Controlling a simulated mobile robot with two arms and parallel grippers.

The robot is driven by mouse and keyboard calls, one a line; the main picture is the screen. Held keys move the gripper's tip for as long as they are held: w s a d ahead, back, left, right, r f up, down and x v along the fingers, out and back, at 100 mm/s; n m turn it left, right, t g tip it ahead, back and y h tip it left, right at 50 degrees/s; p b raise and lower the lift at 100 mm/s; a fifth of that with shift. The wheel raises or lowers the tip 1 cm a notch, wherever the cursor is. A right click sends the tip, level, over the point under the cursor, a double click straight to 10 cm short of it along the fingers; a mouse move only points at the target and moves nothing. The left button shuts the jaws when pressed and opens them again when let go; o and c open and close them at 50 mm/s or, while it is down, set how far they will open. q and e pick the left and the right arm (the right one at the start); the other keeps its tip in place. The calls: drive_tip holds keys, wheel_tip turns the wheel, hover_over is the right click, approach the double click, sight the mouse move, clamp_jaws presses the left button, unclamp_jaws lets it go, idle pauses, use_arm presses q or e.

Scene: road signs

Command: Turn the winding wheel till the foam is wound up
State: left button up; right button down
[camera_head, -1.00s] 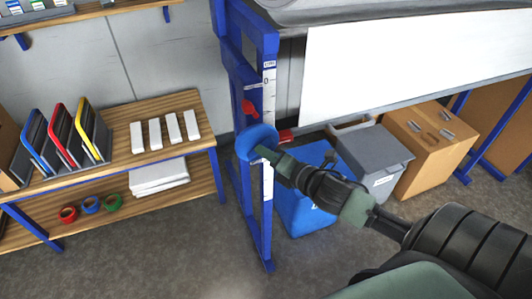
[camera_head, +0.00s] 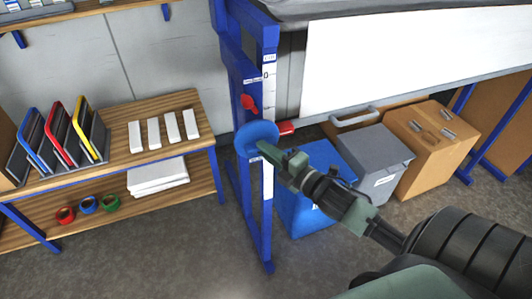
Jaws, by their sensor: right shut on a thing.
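The winding wheel (camera_head: 257,133) is a blue disc low on the blue upright of the stand, left of the picture's middle. My right gripper (camera_head: 269,154) is shut at the wheel's lower right edge. Its fingertips cover the exact spot that they grip. A wide white sheet (camera_head: 420,62), which looks like the foam, hangs at the upper right. Above it is a grey roll or cover (camera_head: 310,9), cut off by the top of the picture. My left gripper is not in view.
A red lever (camera_head: 248,102) and a red knob (camera_head: 286,128) sit close to the wheel. A blue bin (camera_head: 305,215), a grey bin (camera_head: 375,160) and a brown box (camera_head: 435,150) stand behind my right arm. A wooden shelf (camera_head: 110,170) is left.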

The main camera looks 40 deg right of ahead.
drive_tip(key=shift+w+a+f+m+t+h+b, duration=0.15)
drive_tip(key=shift+m+t+h+b, duration=0.8)
drive_tip(key=shift+m, duration=2.55)
drive_tip(key=shift+s+a+f+m+t+h+b, duration=0.15)
drive_tip(key=shift+m+t+h, duration=0.35)
drive_tip(key=shift+m+h, duration=1.95)
drive_tip(key=shift+w+f+m+t+h+b, duration=0.15)
drive_tip(key=shift+m+t+b, duration=0.55)
drive_tip(key=shift+m, duration=3.85)
drive_tip(key=shift+m, duration=0.3)
drive_tip(key=c, duration=1.5)
unclamp_jaws()
drive_tip(key=shift+o, duration=0.2)
drive_tip(key=b+v, duration=0.2)
drive_tip(key=v, duration=0.6)
